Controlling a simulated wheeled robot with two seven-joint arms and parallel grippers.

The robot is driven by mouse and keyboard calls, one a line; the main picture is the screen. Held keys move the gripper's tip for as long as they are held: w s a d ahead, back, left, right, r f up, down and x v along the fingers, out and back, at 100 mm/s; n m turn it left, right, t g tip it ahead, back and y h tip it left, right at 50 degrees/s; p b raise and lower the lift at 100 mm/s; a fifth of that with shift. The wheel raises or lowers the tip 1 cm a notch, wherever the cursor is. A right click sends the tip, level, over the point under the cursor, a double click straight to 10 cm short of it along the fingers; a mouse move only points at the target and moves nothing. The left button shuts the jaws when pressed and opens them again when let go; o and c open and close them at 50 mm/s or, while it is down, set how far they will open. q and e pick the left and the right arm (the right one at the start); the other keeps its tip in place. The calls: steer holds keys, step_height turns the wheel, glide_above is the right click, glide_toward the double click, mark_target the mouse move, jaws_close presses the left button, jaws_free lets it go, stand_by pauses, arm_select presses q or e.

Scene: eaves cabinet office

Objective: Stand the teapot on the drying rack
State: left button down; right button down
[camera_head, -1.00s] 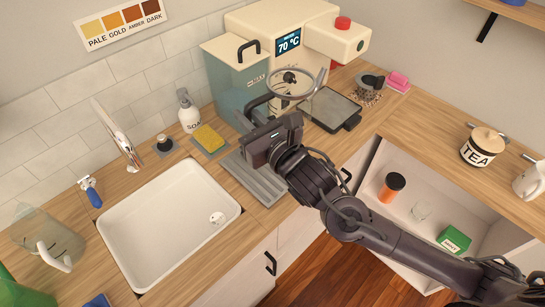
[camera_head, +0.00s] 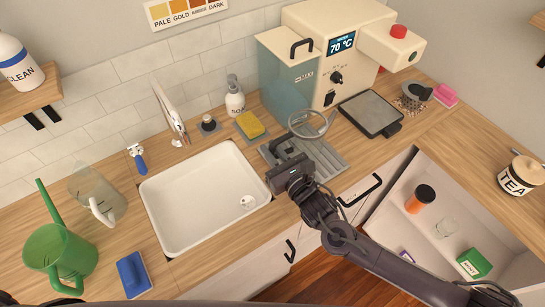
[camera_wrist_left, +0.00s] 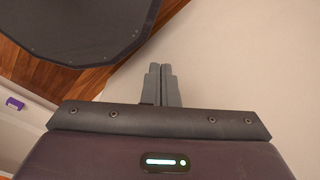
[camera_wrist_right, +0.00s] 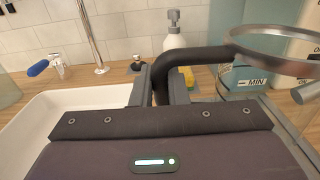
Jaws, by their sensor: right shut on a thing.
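The teapot shows as a clear glass body with a grey metal rim (camera_head: 291,127) and a dark handle. It looks upright over the grey ribbed drying rack (camera_head: 328,160) beside the sink. I cannot tell whether its base touches the rack. My right gripper (camera_head: 288,168) is shut on the dark handle, seen close up in the right wrist view (camera_wrist_right: 190,55). The rim (camera_wrist_right: 255,53) lies to the right there. My left gripper (camera_wrist_left: 162,85) is shut and empty in the left wrist view; its fingers do not show in the head view.
A white sink (camera_head: 205,215) lies left of the rack, the cream and teal machine (camera_head: 290,75) behind it. A sponge (camera_head: 250,124), soap bottle (camera_head: 234,100) and black tray (camera_head: 371,112) stand close by. An open drawer (camera_head: 400,225) is at the front right.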

step_height(320, 180, down, 4)
steer(key=shift+r, duration=0.15)
steer(key=shift+f, duration=0.25)
steer(key=shift+f, duration=0.2)
steer(key=c, duration=1.4)
jaws_free()
